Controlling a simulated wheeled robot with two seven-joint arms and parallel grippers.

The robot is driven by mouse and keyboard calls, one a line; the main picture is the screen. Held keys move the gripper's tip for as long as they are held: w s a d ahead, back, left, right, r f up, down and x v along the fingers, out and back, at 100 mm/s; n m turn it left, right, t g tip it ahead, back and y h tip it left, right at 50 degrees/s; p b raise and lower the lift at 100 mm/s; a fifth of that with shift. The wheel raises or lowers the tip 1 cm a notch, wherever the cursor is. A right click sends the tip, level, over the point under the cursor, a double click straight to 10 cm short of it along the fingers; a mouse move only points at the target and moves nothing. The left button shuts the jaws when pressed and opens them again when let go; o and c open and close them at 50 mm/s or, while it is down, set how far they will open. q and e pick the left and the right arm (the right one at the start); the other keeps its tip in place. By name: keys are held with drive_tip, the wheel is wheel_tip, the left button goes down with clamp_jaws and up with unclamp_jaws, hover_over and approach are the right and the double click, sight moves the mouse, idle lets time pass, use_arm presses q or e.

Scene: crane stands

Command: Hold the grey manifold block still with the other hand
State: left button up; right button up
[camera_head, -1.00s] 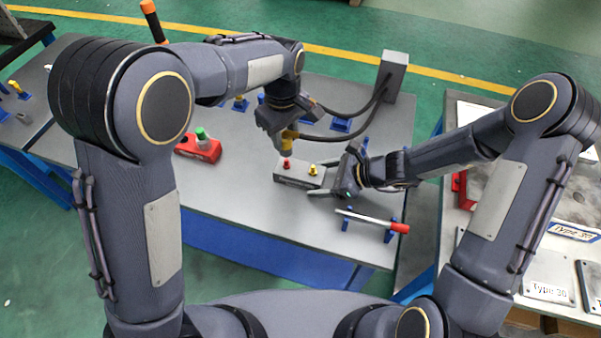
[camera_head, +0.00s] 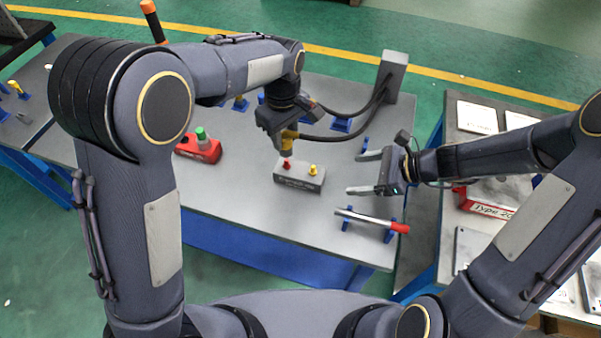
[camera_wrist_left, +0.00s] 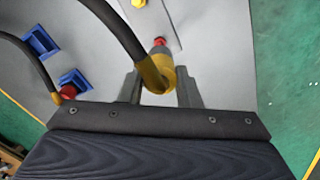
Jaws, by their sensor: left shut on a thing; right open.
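The grey manifold block (camera_head: 298,181) stands on the grey table with a red port (camera_head: 286,163) and a yellow port (camera_head: 312,170) on top; it also shows in the left wrist view (camera_wrist_left: 165,25). My left gripper (camera_head: 285,142) is shut on a yellow hose coupling (camera_wrist_left: 156,74) just above the red port. I cannot tell whether coupling and port touch. My right gripper (camera_head: 367,172) is open and empty, to the right of the block and apart from it.
Black hoses run from a grey post (camera_head: 395,76) at the back. A red-handled bar (camera_head: 370,219) rests on blue stands in front of my right gripper. A red block with a green top (camera_head: 200,147) is to the left.

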use_arm(q)
drive_tip(key=shift+r, duration=0.2)
wheel_tip(320, 180, up, 4)
drive_tip(key=p, duration=0.3)
drive_tip(key=shift+f+p, duration=0.15)
drive_tip(key=shift+p, duration=0.25)
use_arm(e)
drive_tip(key=r, duration=0.4)
drive_tip(key=shift+s+d, duration=0.15)
drive_tip(key=shift+d, duration=0.2)
drive_tip(key=shift+r, duration=0.15)
